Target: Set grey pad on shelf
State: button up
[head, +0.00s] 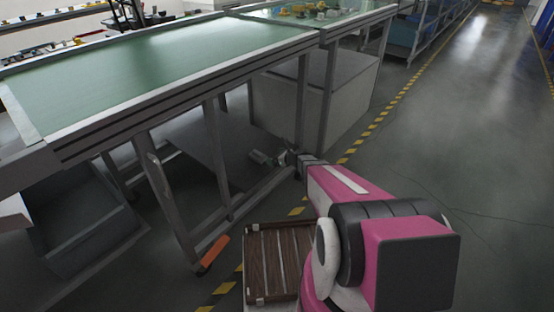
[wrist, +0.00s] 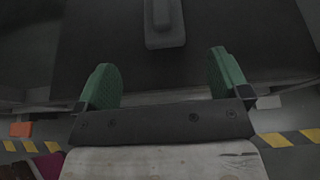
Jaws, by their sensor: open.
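My gripper (wrist: 162,62) is open, with its two green fingers spread wide and nothing between them. In the head view my gripper (head: 262,158) is small and reaches in under the green-topped table. A grey pad (wrist: 165,38) with a raised narrower part lies ahead of the fingers, at the top of the wrist view. It is apart from both fingers and partly cut off by the frame edge. It rests on a dark flat surface, seemingly the low shelf (head: 188,150) under the table. I cannot make out the pad in the head view.
The green-topped table (head: 160,70) stands above the shelf, with metal legs (head: 217,155) close to my arm. A pale box (head: 320,95) stands behind. A brown slatted crate (head: 262,262) is near my base. The floor at right (head: 450,150) is clear.

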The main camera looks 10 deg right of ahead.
jog(key=s+a+r+n+g+h, duration=0.1)
jog(key=s+r+n+g, duration=0.25)
jog(key=s+n, duration=0.35)
jog(key=s+r+n+g+h, duration=0.1)
jog(key=s+r+n+g, duration=0.1)
jog(key=s+r+n, duration=0.4)
jog(key=s+d+r+n+g+h, duration=0.2)
jog(key=s+d+r+n+h, duration=0.1)
jog(key=s+n, duration=0.4)
jog(key=s+d+r+n+g+h, duration=0.2)
jog(key=s+d+r+n+h, duration=0.2)
jog(key=s, duration=0.4)
jog(key=d+r+n, duration=0.1)
jog(key=d+n, duration=0.1)
jog(key=shift+s+n+h, duration=0.3)
jog(key=shift+s+n, duration=0.1)
jog(key=shift+a, duration=0.1)
